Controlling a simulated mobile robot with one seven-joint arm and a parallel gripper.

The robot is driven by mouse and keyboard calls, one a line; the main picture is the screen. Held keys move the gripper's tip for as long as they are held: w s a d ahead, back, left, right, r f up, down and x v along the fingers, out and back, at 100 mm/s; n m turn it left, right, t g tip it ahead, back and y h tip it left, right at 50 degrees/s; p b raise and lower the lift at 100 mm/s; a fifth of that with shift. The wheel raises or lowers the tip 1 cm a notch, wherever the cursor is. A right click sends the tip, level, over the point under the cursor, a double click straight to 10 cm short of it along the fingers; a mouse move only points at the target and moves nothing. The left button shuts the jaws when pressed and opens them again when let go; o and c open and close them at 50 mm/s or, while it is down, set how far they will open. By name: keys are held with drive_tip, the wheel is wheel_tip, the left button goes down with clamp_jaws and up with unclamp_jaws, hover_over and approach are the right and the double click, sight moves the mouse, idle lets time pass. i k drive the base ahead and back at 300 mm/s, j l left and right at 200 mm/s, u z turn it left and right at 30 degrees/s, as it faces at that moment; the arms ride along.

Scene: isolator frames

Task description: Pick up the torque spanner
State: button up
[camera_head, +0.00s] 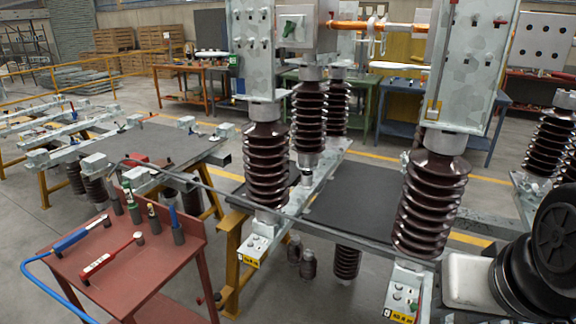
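A red-handled tool with a metal shaft and a small head, which looks like the torque spanner (108,259), lies on the red cart top (160,262) at the lower left. A blue-handled tool (80,236) with a blue hose lies just behind it on the same top, apart from it. My gripper is not in view, so I cannot see whether it holds anything.
Several dark sockets or bits, some with coloured tops (153,216), stand along the cart's back edge. Tall brown ribbed insulators (265,165) on a metal frame (320,185) stand right of the cart. A yellow support leg (232,262) is close to the cart's right side.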

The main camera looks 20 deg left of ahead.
sight(138, 236)
drive_tip(key=j, duration=5)
